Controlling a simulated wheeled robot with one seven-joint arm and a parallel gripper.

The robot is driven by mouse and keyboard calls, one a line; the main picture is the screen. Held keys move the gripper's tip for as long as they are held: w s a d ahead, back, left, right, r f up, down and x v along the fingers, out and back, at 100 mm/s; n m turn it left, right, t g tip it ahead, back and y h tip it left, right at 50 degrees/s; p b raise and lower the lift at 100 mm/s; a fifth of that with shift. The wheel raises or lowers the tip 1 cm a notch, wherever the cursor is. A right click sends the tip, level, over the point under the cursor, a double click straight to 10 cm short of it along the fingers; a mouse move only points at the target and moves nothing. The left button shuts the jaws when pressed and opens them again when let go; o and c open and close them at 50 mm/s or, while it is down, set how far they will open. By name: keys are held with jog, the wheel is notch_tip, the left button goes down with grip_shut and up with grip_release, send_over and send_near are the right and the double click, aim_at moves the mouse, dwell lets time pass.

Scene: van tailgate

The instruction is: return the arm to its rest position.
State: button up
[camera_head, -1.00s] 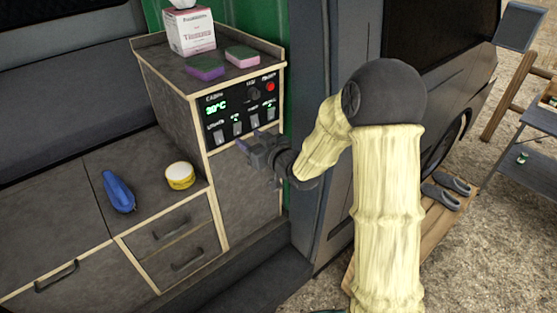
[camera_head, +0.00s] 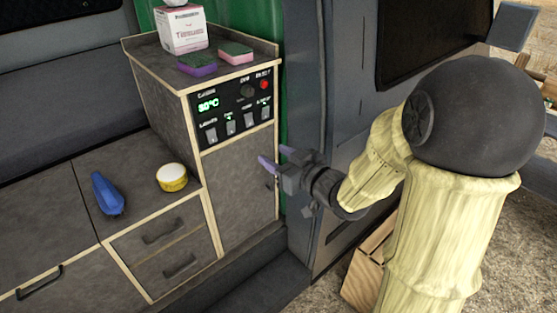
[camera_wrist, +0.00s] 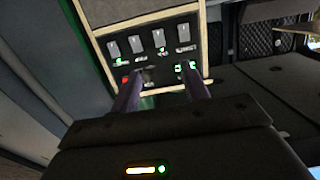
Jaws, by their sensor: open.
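My gripper (camera_head: 275,163) is open and empty in the head view. It is in front of the cabinet (camera_head: 240,180), below and to the right of the control panel (camera_head: 232,108), and looks apart from it. In the wrist view my two purple fingers (camera_wrist: 160,95) stand apart, with the control panel (camera_wrist: 150,55) beyond them. My pale yellow arm fills the right side of the head view.
A blue bundle (camera_head: 106,194) and a yellow-rimmed round tin (camera_head: 172,177) lie on the lower counter. A tissue box (camera_head: 181,30) and two sponges (camera_head: 197,64) (camera_head: 235,52) are on the cabinet top. The van's side (camera_head: 335,100) stands close behind my arm.

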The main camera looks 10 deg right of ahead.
dwell(0.3)
jog(key=s+d+f+m+g+h, duration=0.5)
jog(key=s+d+f+g+h, duration=0.2)
jog(key=d+f+h, duration=0.3)
jog(key=s+a+f+m+g, duration=0.1)
jog(key=s+f+g, duration=0.2)
jog(key=s, duration=0.4)
jog(key=shift+s+m+g+y, duration=0.2)
jog(key=shift+m+g+y, duration=0.2)
jog(key=shift+g, duration=0.2)
jog(key=shift+a, duration=0.1)
jog(key=shift+s+r, duration=0.1)
jog(key=shift+s+r, duration=0.3)
jog(key=shift+s, duration=0.15)
